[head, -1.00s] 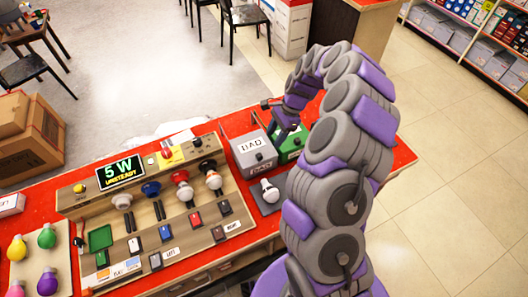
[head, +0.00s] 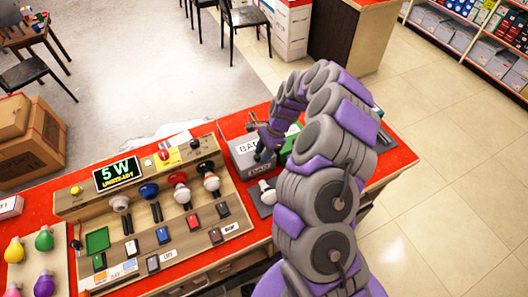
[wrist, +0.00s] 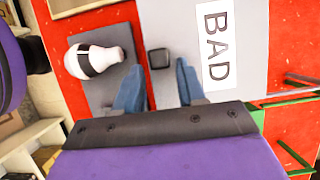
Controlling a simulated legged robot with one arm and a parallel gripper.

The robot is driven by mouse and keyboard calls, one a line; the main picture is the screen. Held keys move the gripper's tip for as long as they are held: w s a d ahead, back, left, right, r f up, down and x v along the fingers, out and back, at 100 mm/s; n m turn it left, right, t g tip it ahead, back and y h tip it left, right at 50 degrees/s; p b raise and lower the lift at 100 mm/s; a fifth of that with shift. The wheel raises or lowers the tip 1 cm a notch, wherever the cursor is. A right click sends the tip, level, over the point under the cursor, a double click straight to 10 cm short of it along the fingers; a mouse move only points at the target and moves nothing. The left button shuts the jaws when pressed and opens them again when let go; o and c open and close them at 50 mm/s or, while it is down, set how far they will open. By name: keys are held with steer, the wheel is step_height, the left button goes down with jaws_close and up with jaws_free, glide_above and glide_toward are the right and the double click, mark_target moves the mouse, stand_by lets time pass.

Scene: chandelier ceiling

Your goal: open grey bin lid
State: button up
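The grey bin (head: 240,151) stands on the red counter with its lid closed. Its grey lid (wrist: 190,25) carries a white BAD label (wrist: 216,45) and a small dark knob (wrist: 159,58). My gripper (head: 264,154) is over the lid and hides part of the label in the head view. In the wrist view my gripper (wrist: 158,80) is open, with one blue-grey finger on each side of the knob's line, and the knob shows just beyond the fingertips. I cannot tell whether the fingers touch the lid.
A white bulb (wrist: 98,60) lies on a grey pad in front of the bin. A green bin (head: 288,147) stands right beside the grey one, partly behind my arm. The wooden test panel (head: 150,215) with several bulbs and switches is at the left.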

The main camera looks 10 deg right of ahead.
mark_target(251, 162)
steer(key=a, duration=0.2)
steer(key=shift+a, duration=0.3)
steer(key=shift+c, duration=1.4)
steer(key=shift+a, duration=0.35)
steer(key=c, duration=0.3)
steer(key=shift+d, duration=0.3)
jaws_close()
steer(key=shift+d, duration=0.8)
steer(key=shift+a, duration=0.15)
